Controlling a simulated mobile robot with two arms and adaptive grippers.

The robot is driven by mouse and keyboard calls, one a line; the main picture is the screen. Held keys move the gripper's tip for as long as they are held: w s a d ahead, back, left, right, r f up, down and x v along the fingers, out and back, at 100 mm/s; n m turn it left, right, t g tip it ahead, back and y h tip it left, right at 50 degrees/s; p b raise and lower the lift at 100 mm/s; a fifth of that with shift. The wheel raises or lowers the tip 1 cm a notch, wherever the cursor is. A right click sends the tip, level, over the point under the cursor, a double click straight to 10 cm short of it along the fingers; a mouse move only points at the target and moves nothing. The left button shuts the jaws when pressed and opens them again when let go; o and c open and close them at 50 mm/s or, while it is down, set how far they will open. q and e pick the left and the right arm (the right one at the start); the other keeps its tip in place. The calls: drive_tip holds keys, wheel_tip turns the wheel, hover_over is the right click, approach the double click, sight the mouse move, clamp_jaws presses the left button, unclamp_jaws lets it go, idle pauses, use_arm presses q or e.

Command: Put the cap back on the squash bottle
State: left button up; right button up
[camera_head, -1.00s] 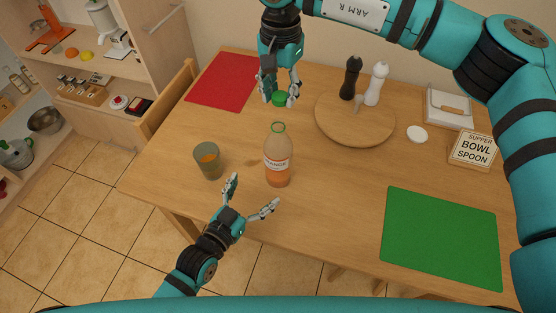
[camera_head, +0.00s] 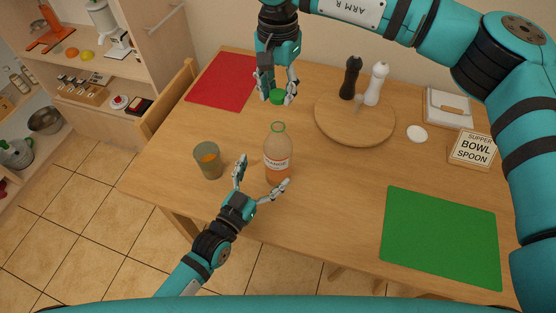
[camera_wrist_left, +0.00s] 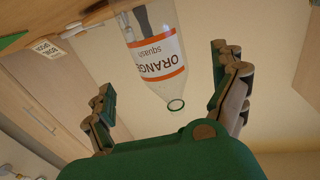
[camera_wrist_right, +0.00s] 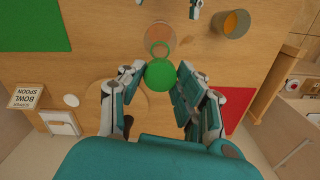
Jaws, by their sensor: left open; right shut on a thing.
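The squash bottle (camera_head: 278,156) stands upright and uncapped on the table, with an orange-squash label and a green ring at its mouth. It also shows in the left wrist view (camera_wrist_left: 157,55), between the fingers, and in the right wrist view (camera_wrist_right: 159,38). The green cap (camera_head: 277,97) is held between the fingertips of my right gripper (camera_head: 277,98), above and beyond the bottle; it shows large in the right wrist view (camera_wrist_right: 160,74). My left gripper (camera_head: 264,176) is open, its fingers spread near the bottle's lower front side. I cannot tell whether they touch it.
A glass with orange drink (camera_head: 207,160) stands left of the bottle, close to my left gripper. A round board (camera_head: 355,125) with a black and a white mill is behind right.

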sight(278, 152)
use_arm(q)
drive_tip(key=x, duration=0.8)
drive_tip(key=c, duration=1.8)
use_arm(e)
drive_tip(key=shift+f, duration=2.5)
drive_tip(key=shift+f, duration=0.1)
drive_tip(key=shift+f, duration=0.8)
use_arm(q)
drive_tip(key=shift+f, duration=0.1)
use_arm(e)
drive_tip(key=shift+f, duration=0.6)
